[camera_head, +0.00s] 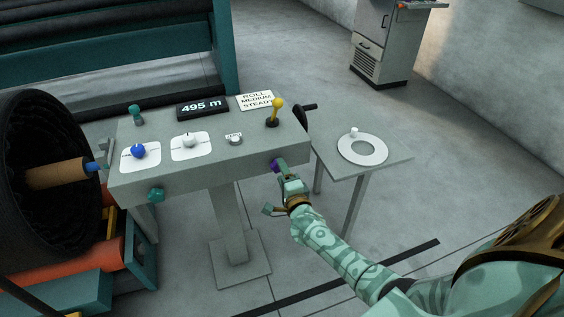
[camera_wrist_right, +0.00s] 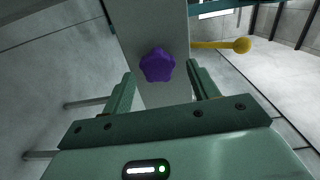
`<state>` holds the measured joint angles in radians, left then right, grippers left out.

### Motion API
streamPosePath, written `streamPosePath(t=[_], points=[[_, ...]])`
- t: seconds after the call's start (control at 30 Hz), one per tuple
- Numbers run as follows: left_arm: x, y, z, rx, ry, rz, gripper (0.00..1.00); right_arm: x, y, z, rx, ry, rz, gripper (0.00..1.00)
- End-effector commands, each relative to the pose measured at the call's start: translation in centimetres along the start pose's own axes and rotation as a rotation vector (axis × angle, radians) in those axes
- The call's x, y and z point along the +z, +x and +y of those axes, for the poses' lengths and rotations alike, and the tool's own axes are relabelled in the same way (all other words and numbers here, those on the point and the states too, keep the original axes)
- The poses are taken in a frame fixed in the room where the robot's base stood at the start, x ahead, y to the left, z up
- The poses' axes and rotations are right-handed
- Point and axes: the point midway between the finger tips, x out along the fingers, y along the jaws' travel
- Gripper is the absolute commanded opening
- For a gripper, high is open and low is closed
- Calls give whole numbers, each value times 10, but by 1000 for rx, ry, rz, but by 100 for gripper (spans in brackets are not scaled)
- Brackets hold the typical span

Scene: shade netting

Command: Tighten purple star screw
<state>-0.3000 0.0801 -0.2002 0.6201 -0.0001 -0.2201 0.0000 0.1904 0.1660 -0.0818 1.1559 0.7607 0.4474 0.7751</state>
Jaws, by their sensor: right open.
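The purple star screw (camera_head: 276,166) sits on the front face of the grey control console (camera_head: 215,167), near its right end. In the right wrist view the purple star screw (camera_wrist_right: 157,65) shows whole, as a rounded star knob against the grey panel. My right gripper (camera_head: 278,183) is open at the console's front, close to the screw. In the right wrist view its two fingers (camera_wrist_right: 158,82) stand apart on either side of the screw. My left gripper is not in view.
A teal star screw (camera_head: 156,194) is on the console's front left. On top are a blue knob (camera_head: 138,151), a white knob (camera_head: 190,141) and a yellow-balled lever (camera_head: 276,108). A side table (camera_head: 395,165) stands right. A black roll (camera_head: 40,130) is left.

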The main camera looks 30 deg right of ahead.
Motion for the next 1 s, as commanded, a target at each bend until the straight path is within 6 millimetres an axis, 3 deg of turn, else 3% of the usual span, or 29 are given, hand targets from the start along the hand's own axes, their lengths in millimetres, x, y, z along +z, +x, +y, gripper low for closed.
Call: streamPosePath(t=[0.1,0.37,0.73,1.0], points=[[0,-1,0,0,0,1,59,0,0,2,0,-81,1,60],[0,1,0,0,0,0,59,0,1,3,1,-74,1,60],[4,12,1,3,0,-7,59,0,24,4,1,-72,1,60],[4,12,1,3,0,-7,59,0,27,3,1,-72,1,60]])
